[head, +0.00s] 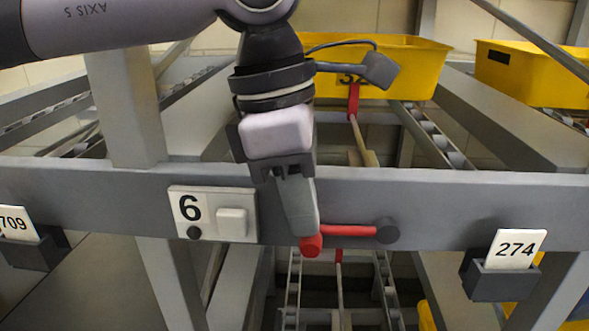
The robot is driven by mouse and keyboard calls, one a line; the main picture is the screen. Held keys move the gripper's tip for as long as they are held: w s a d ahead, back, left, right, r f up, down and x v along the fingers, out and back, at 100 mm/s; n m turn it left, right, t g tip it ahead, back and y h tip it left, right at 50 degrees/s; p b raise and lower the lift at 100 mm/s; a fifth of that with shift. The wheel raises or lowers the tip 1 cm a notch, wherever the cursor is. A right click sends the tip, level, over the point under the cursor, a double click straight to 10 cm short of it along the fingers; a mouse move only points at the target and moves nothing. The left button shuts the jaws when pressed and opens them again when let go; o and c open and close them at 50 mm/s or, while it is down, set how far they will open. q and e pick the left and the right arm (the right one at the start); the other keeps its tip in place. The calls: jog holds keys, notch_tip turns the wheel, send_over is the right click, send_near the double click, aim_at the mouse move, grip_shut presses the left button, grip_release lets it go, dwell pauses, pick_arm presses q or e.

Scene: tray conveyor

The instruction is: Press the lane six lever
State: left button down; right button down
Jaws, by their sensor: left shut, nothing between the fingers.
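The lane six lever (348,231) is a red bar on a dark round pivot (387,230) on the grey front beam. It lies about level, with its red knob (311,245) at the left end. My left gripper (308,236) reaches down from above, shut and empty. Its fingertips are at the knob and overlap it in the picture; I cannot tell whether they touch. A white plate with the number 6 (189,207) is on the beam left of the lever. My right gripper is not in view.
The grey beam (450,205) crosses the whole view. Card holders marked 709 (17,223) and 274 (515,249) stick out at either side. A yellow tray (415,66) sits behind on the lane rails, another yellow tray (530,78) at right. A grey post (126,110) stands left.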

pick_arm(q)
jog(key=shift+f, duration=0.25)
